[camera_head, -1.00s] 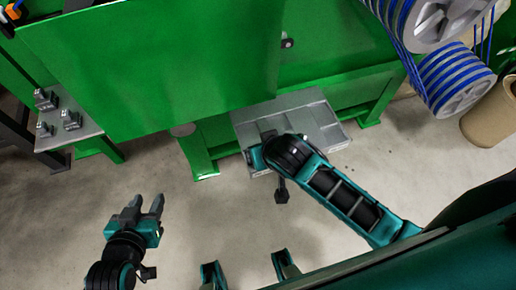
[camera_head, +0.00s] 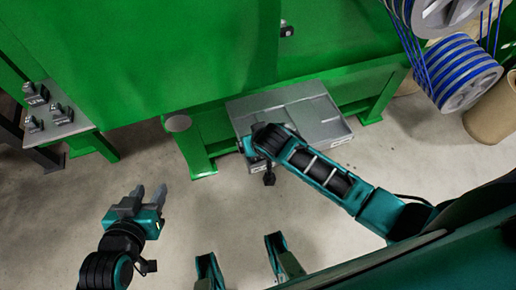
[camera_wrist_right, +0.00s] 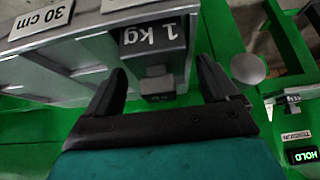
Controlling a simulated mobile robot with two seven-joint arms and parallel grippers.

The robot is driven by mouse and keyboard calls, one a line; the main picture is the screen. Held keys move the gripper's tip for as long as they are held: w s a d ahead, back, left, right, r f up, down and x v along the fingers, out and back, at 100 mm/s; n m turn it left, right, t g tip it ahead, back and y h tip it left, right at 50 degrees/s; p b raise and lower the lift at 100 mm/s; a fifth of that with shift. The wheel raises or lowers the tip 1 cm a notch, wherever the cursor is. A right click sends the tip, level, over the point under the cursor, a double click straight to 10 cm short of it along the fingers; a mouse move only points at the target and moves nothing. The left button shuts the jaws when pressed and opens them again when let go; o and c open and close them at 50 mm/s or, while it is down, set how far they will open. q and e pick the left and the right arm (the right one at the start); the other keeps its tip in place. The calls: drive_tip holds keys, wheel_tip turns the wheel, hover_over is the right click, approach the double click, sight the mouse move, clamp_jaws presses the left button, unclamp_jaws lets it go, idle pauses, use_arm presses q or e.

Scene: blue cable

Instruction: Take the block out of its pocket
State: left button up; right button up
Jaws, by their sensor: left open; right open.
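A grey block marked "1 kg" (camera_wrist_right: 153,36) shows in the right wrist view at the front of a grey compartmented tray (camera_wrist_right: 100,62), with a narrower dark part below it. My right gripper (camera_wrist_right: 160,70) is open, with one finger on each side of that narrower part; I cannot tell whether either finger touches it. In the head view the right wrist is at the front left corner of the tray (camera_head: 318,96) and hides the fingers. My left gripper (camera_head: 140,196) is open and empty above the floor at the lower left.
The tray stands by a green machine (camera_head: 150,60). Several grey weights (camera_head: 62,113) stand on a side shelf (camera_head: 75,127) at the left. Blue cable spools (camera_head: 458,75) are at the upper right. A "HOLD" display (camera_wrist_right: 303,156) shows in the wrist view.

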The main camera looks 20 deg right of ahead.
clamp_jaws()
idle(0.8)
drive_tip(key=shift+w+r, duration=0.1)
drive_tip(key=shift+r, duration=0.05)
